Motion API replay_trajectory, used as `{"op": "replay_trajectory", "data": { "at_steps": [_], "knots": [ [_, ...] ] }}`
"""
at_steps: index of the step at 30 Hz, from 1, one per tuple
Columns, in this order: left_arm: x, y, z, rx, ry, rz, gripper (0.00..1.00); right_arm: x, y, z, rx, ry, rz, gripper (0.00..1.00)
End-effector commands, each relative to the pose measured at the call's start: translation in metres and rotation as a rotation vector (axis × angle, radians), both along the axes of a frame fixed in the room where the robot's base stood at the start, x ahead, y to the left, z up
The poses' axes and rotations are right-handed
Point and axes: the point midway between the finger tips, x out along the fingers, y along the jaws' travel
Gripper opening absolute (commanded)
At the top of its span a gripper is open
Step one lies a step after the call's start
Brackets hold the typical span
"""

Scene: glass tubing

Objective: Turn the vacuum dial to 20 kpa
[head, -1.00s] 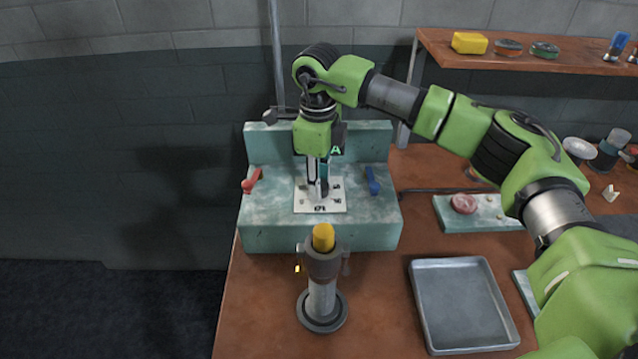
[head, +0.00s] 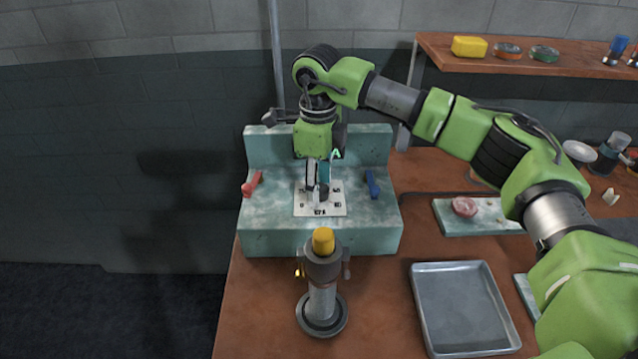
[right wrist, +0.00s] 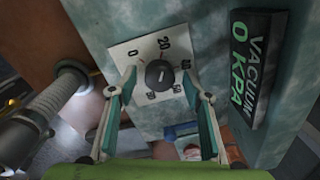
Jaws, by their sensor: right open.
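The vacuum dial is a dark round knob (right wrist: 158,75) on a white scale plate (right wrist: 122,52) with 0, 20 and higher numbers. The plate also shows in the head view (head: 301,207), on a teal stone-like block. Beside the dial, a dark display (right wrist: 249,75) reads "VACUUM 0 KPA" in green and white. My right gripper (right wrist: 160,76) is open, with one finger on each side of the knob. Gaps show between fingertips and knob. In the head view the right gripper (head: 318,190) points down over the plate and partly hides the dial. My left gripper is out of view.
A red lever (head: 252,184) and a blue lever (head: 372,184) flank the plate. A yellow-topped grey burner-like stand (head: 322,290) stands in front of the block. A metal tray (head: 465,310) lies to the right. A metal pole rises behind the block.

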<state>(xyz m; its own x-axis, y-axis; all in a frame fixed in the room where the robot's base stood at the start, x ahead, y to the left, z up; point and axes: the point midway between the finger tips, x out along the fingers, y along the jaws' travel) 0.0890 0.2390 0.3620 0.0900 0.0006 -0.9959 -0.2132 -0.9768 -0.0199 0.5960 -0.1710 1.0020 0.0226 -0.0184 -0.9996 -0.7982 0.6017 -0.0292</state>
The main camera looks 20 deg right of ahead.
Motion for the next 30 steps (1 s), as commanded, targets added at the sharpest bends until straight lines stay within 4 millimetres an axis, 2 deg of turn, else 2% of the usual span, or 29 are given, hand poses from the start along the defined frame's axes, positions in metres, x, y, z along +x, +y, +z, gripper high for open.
{"op": "replay_trajectory", "data": {
  "at_steps": [15,21,30],
  "knots": [
    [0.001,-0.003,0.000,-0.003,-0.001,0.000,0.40,-0.001,0.003,0.097,0.002,-0.005,0.001,0.45],
    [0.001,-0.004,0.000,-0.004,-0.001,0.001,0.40,-0.002,0.003,0.115,0.001,-0.003,0.001,0.45],
    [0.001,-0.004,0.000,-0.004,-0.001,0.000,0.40,-0.002,0.002,0.117,0.001,-0.002,0.000,0.45]
  ]
}}
